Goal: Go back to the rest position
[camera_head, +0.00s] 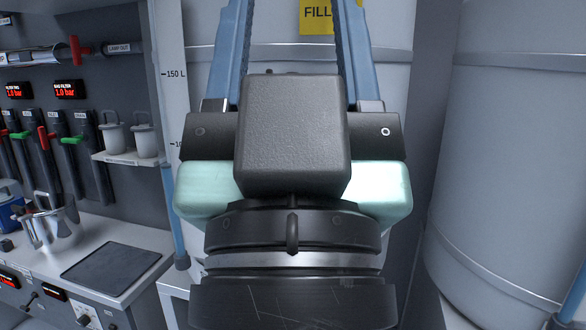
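My gripper (294,20) is seen from behind, large in the middle of the picture and pointing up and away. Its two blue fingers stand apart with no object between their visible parts. Their tips are cut off by the top edge. A pale hopper tank (397,62) with a yellow "FILL" label (316,15) stands behind the gripper. A level scale (173,75) marked 150 L runs along its left side. The gripper body hides much of the tank.
A second large white tank (530,150) fills the right side. At left, a bench holds a dark mat (112,268) and a metal jug (50,224). Above it, a wall panel carries valves and a small shelf (130,157) with two white cups.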

